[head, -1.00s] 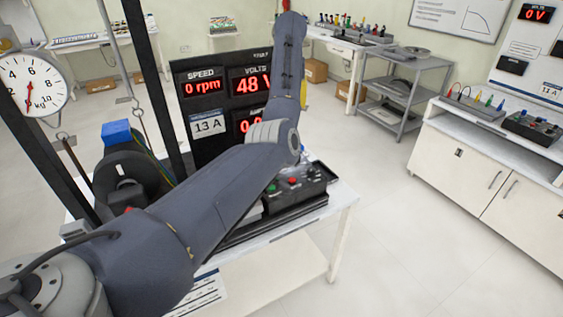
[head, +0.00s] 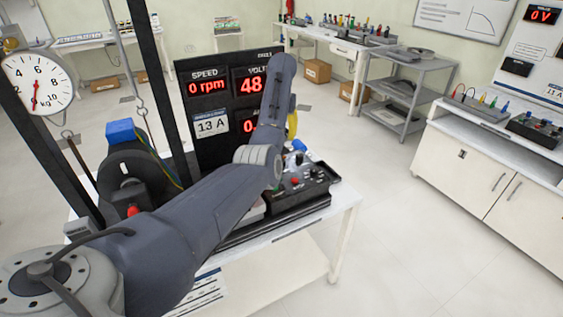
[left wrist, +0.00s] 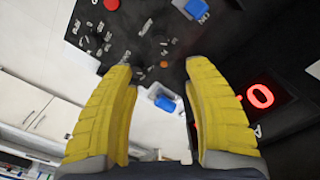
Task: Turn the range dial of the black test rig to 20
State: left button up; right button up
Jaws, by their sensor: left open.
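The black test rig (head: 210,149) stands on a white bench, with a tall display panel and a low control box (head: 318,190) in front. The box has a red knob (head: 295,181) and other small controls; I cannot tell which is the range dial. In the left wrist view its black panel (left wrist: 130,22) shows white labels and small knobs, tilted. My left gripper (left wrist: 158,72) is open and empty, its yellow fingers apart and above the panel. In the head view one yellow finger (head: 293,124) shows behind my arm, above the box. My right gripper is not in view.
A blue-and-white part (left wrist: 165,103) shows between the fingers. A dial scale (head: 38,82) and a motor with a blue block (head: 120,131) stand left of the display.

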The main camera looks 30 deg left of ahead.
pick_arm(q)
notch_tip(320, 180, down, 13)
jog(key=shift+s+d+r, duration=0.1)
dwell(0.5)
jog(key=shift+o, duration=0.3)
grip_shut()
